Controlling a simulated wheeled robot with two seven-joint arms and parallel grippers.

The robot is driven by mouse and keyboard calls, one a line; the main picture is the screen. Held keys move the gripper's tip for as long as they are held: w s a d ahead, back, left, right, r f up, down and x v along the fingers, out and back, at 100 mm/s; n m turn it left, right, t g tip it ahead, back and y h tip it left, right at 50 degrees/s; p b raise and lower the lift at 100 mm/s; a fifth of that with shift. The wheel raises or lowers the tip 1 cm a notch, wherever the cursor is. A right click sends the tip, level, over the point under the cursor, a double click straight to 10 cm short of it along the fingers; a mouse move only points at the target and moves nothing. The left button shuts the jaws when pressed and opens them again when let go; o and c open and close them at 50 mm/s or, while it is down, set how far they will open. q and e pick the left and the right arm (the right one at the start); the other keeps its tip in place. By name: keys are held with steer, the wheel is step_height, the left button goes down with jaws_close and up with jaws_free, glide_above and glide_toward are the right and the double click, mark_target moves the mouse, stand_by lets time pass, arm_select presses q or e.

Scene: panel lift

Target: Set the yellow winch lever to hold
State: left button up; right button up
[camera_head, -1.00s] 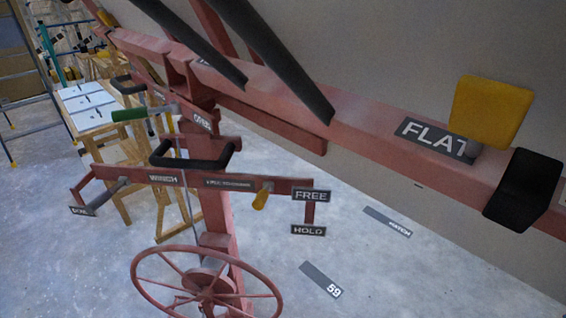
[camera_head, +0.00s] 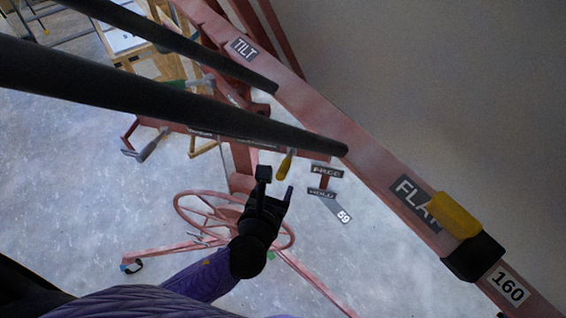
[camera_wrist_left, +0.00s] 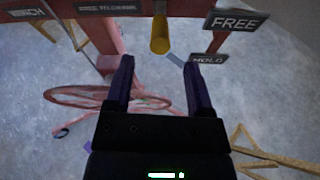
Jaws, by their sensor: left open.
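The yellow winch lever (camera_head: 285,164) hangs from the red winch bar, left of the FREE plate (camera_head: 327,171) and the HOLD plate (camera_head: 322,193), which sits below FREE. In the left wrist view the lever's yellow grip (camera_wrist_left: 160,36) is ahead of the jaws, near the middle between them. My left gripper (camera_head: 276,184) is open and empty, just below and left of the lever. In the left wrist view its two fingers (camera_wrist_left: 157,75) stand apart and do not touch the lever. The HOLD plate (camera_wrist_left: 208,59) is partly cut off by the right finger. My right gripper is not in view.
A red handwheel (camera_head: 190,208) is behind my left arm. Two dark bars (camera_head: 190,105) cross the upper left. The long red beam (camera_head: 360,160) carries TILT and FLAT labels and a yellow block (camera_head: 455,215). Bare concrete floor lies below right.

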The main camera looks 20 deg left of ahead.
mark_target(283, 171)
arm_select(q)
steer(key=b+x, duration=0.1)
steer(key=x, duration=0.6)
steer(key=shift+w+f, duration=0.2)
steer(key=shift+w, duration=0.05)
jaws_close()
stand_by(1.0)
